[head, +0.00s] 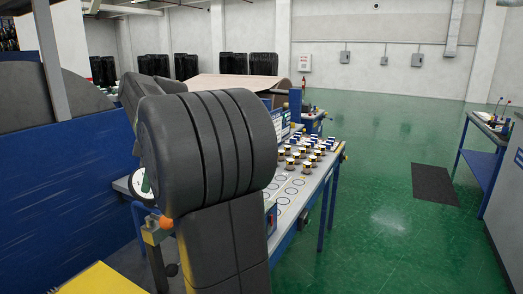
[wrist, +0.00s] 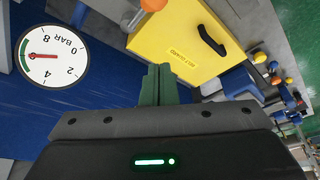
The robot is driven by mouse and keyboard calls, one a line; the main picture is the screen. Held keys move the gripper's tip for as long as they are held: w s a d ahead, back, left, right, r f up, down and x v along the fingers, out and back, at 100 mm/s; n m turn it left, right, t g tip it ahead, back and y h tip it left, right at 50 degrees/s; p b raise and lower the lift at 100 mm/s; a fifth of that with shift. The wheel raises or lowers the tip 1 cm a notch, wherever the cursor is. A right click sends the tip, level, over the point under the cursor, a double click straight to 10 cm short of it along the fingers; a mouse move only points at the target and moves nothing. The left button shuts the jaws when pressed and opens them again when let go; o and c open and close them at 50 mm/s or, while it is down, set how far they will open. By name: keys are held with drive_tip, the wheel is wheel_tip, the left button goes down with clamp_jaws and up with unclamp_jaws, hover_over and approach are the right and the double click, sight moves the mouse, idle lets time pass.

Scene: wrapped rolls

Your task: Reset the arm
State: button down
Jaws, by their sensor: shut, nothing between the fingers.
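My gripper (wrist: 158,84) shows in the wrist view as two green fingers pressed together, shut and empty. A blue panel lies beyond the fingers, and a yellow guard (wrist: 185,42) with a black handle is beside them. In the head view my dark grey arm fills the middle and hides most of the gripper. The arm is folded up close to the camera, left of a table (head: 322,184) with small rolls (head: 303,153) on it.
A pressure gauge (wrist: 52,56) is near the gripper; it also shows in the head view (head: 143,182). A blue machine (head: 60,190) stands at left. A side bench (head: 489,130) and dark mat (head: 434,184) are at right. Green floor between is clear.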

drive_tip(key=a+f+m+t+b, duration=0.2)
drive_tip(key=a+f+m+t, duration=0.1)
drive_tip(key=a+f+m, duration=0.4)
drive_tip(key=shift+a+f+m+t+h, duration=0.4)
drive_tip(key=shift+f+m, duration=1)
drive_tip(key=shift+m, duration=0.9)
drive_tip(key=shift+w, duration=0.1)
